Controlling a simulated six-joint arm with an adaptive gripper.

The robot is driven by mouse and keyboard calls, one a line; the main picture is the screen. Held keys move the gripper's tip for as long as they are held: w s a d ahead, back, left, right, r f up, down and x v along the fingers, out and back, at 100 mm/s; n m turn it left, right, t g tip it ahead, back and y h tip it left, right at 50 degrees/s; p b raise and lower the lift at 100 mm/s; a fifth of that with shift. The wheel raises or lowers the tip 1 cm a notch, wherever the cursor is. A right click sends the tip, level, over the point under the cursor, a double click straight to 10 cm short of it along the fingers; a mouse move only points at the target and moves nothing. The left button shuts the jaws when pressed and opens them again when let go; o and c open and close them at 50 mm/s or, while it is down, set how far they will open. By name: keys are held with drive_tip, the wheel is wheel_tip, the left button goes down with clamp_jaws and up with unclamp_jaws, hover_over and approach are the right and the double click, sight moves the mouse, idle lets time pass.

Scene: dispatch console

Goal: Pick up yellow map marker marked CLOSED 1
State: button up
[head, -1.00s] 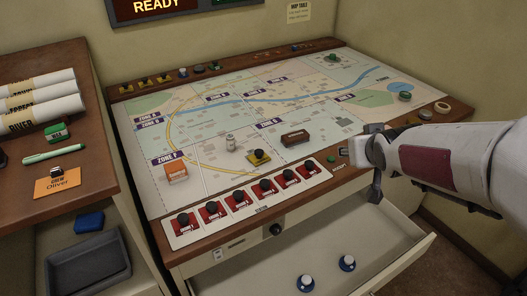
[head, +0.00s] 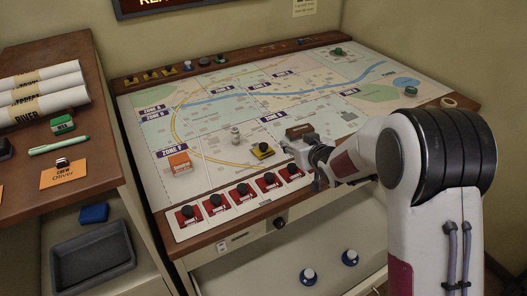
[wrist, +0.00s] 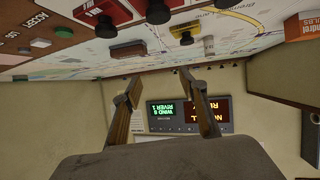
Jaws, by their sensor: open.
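A yellow map marker with a black knob (head: 262,150) stands on the map, right of the orange box. It also shows in the wrist view (wrist: 181,34), near the top. Several more yellow markers (head: 150,75) stand on the back left rail. The lettering on all of them is too small to read, so I cannot tell which is CLOSED 1. My gripper (head: 303,153) is above the front part of the map, right of the nearest yellow marker and apart from it. In the wrist view its fingers (wrist: 160,72) are spread and empty.
A dark brown block (head: 299,131) lies just behind my gripper. A row of red markers (head: 242,190) lines the front, with an orange box (head: 179,162) and a small pale figure (head: 235,136) to the left. An open drawer (head: 240,274) juts out below.

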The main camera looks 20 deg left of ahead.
drive_tip(key=n+y, duration=0.1)
drive_tip(key=y, duration=0.1)
approach(265, 147)
drive_tip(key=shift+w+a+f, duration=0.1)
drive_tip(key=shift+w+a, duration=0.05)
drive_tip(key=shift+w, duration=0.25)
drive_tip(key=shift+w+a+f, duration=0.15)
drive_tip(key=shift+w, duration=0.2)
drive_tip(key=shift+x, duration=1.25)
drive_tip(key=shift+f, duration=0.1)
drive_tip(key=shift+a+x, duration=0.2)
drive_tip(key=shift+x, duration=2.4)
drive_tip(key=shift+s, duration=0.15)
clamp_jaws()
